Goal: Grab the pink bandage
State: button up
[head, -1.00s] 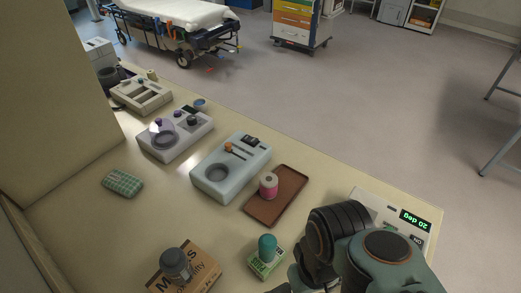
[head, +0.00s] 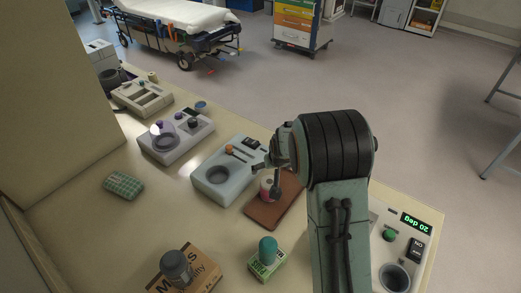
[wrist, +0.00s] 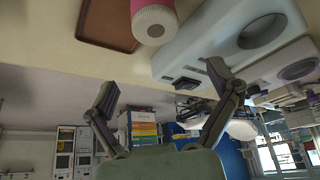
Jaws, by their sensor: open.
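The pink bandage (head: 265,188) is a roll with a pale end, upright on the brown tray (head: 267,214), partly hidden by a finger of my gripper in the head view. My gripper (head: 267,180) is open and empty, beside the bandage in that view. In the wrist view, which is inverted, the bandage (wrist: 154,22) is at the top edge, partly cut off. The open fingers (wrist: 162,74) point up toward it, one on either side below it, with a gap between them and the roll.
A pale blue device (head: 208,190) with a round well stands close left of the tray. A green box with a teal-topped item (head: 268,262) and a cardboard box (head: 205,270) are in front. A console with a green display (head: 415,222) is right. A green patterned pack (head: 123,186) lies left.

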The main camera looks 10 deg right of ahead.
aim_at(270, 185)
jog(key=shift+g, duration=0.4)
jog(key=f, duration=0.2)
jog(key=s+f, duration=0.1)
jog(key=f, duration=0.1)
jog(key=shift+f, duration=0.1)
jog(key=x, duration=0.5)
jog(key=shift+s, duration=0.15)
jog(key=shift+w+f, duration=0.3)
jog(key=shift+f, duration=0.35)
jog(key=c, duration=1.2)
